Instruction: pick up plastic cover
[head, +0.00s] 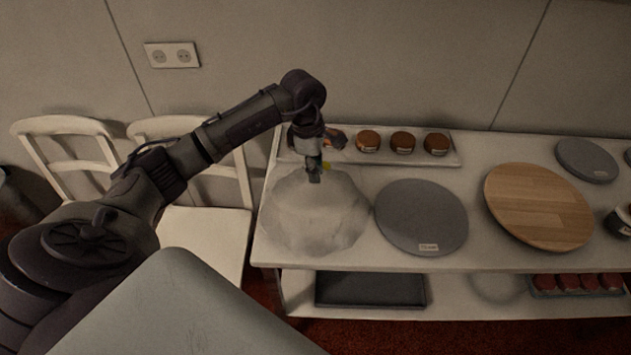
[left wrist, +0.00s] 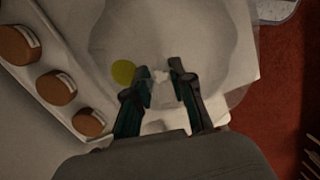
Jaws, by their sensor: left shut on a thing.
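The plastic cover (head: 313,217) is a pale, translucent, faceted dome at the left end of the white table. It also shows in the left wrist view (left wrist: 205,35), filling the upper middle. My left gripper (head: 315,176) is over the top of the cover, pointing down. In the left wrist view its two fingers (left wrist: 161,78) are on either side of a small pale knob on the cover, shut on it. I cannot tell whether the cover's rim touches the table. My right gripper is not in view.
A white tray (head: 455,159) with several brown cakes stands behind the cover. A grey turntable (head: 421,217) is close to its right, then a wooden round board (head: 539,206). White chairs (head: 207,235) stand left of the table. A dark tray (head: 370,289) lies on the lower shelf.

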